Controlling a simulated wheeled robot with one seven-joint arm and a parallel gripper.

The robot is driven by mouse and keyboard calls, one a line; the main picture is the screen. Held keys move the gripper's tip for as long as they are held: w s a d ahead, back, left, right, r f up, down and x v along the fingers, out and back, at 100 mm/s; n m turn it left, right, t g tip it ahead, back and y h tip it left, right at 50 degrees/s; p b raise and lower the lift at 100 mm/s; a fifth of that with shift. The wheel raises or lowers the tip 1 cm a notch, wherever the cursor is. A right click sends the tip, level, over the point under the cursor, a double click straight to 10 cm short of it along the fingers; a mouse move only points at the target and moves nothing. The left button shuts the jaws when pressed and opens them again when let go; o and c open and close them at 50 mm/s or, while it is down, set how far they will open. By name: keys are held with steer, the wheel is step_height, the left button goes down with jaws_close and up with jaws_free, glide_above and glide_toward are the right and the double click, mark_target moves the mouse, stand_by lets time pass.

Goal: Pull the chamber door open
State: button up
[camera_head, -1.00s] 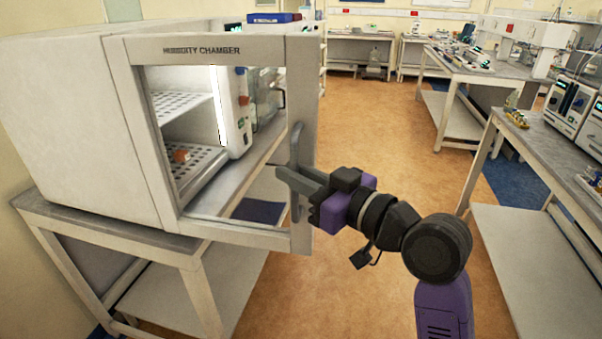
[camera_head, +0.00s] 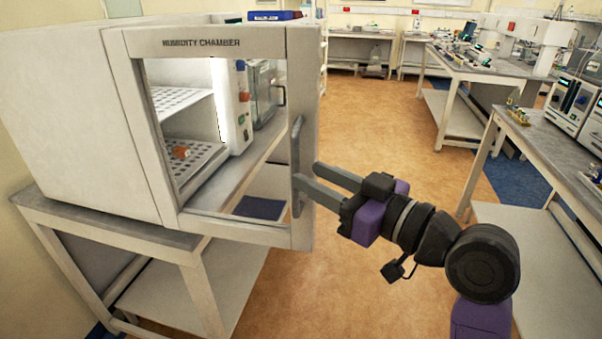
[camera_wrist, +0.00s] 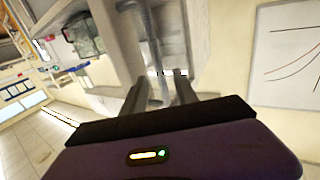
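The humidity chamber (camera_head: 70,110) stands on a bench at the left. Its framed glass door (camera_head: 205,42) stands ajar; through the window I see the perforated shelves inside. The grey vertical door handle (camera_head: 297,140) is on the door's right side. My gripper (camera_head: 306,175) is open, its two fingers pointing left at the handle. The lower fingertip overlaps the handle's lower part in the head view. In the wrist view, the handle (camera_wrist: 152,40) runs down between the spread fingers (camera_wrist: 159,88); I cannot tell whether either touches it.
The chamber's bench (camera_head: 120,228) has a lower shelf. Behind the door another instrument (camera_head: 265,90) stands on a bench. A side bench (camera_head: 560,160) with instruments is at the right. The orange floor (camera_head: 400,130) between the benches is clear.

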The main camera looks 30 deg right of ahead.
steer(key=v, duration=0.2)
steer(key=shift+s+d, duration=0.1)
steer(key=shift+s, duration=0.3)
steer(key=d+r+m+t+h, duration=0.3)
steer(key=d+m+h, duration=0.2)
steer(key=d, duration=0.1)
steer(key=s+f+m+h, duration=0.4)
steer(key=s+f+h, duration=0.1)
steer(key=f, duration=0.4)
steer(key=s+a+f+n+g+y, duration=0.1)
steer(key=s+a+f, duration=0.2)
steer(key=s+f, duration=0.3)
steer(key=s+a+f+n+g+y, duration=0.2)
steer(key=s+a+f, duration=0.2)
steer(key=s, duration=0.7)
steer(key=s+a+f+n+g+y, duration=0.1)
steer(key=s+a+f, duration=0.3)
steer(key=s+f, duration=0.4)
steer(key=shift+s+a+f+n+g, duration=0.25)
steer(key=shift+s+n+g, duration=0.15)
steer(key=shift+n+g, duration=0.3)
